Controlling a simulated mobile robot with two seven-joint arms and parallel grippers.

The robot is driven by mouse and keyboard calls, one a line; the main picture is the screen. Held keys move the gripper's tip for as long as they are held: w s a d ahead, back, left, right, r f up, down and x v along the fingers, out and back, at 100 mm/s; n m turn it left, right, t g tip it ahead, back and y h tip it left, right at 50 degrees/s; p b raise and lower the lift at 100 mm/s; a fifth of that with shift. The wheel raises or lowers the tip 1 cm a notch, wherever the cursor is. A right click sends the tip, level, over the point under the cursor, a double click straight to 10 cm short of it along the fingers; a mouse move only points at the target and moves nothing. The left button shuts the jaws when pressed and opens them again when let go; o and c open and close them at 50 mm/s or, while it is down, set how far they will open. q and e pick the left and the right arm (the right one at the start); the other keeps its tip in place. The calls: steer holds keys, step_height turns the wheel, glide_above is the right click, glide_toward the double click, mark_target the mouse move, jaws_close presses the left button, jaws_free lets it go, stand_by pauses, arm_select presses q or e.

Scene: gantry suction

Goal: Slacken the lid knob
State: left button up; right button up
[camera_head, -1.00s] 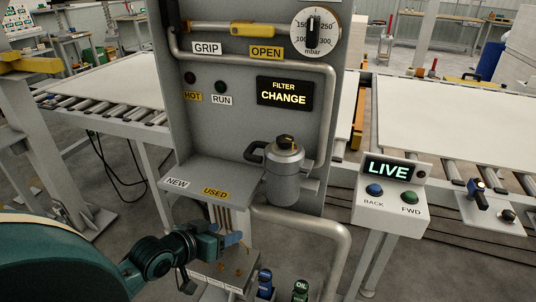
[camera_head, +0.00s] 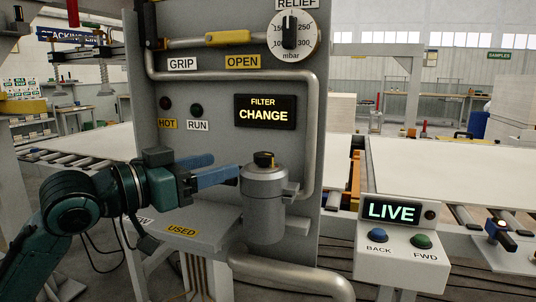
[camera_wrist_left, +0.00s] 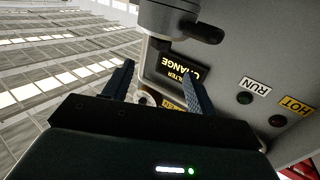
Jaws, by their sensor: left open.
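The filter canister (camera_head: 264,210) is a grey upright cylinder mounted at the panel's front. Its lid carries a small dark lid knob (camera_head: 264,160) with a yellow mark. My left gripper (camera_head: 226,166) is open and empty, just left of the lid at about knob height, its blue fingers pointing right toward it. I cannot tell whether a fingertip touches the lid. My right gripper is not in view.
The grey panel (camera_head: 220,135) stands behind the canister, with a "FILTER CHANGE" display (camera_head: 265,112) and a relief dial (camera_head: 291,35). A bent pipe (camera_head: 314,130) runs right of the canister. A shelf (camera_head: 205,222) marked "USED" lies below my gripper. A "LIVE" box (camera_head: 391,213) stands at right.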

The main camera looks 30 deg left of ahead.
mark_target(256, 156)
arm_select(q)
steer(key=p+x, duration=0.2)
steer(key=x, duration=0.9)
steer(key=shift+w+d, duration=0.1)
steer(key=shift+w, duration=0.15)
steer(key=c, duration=1)
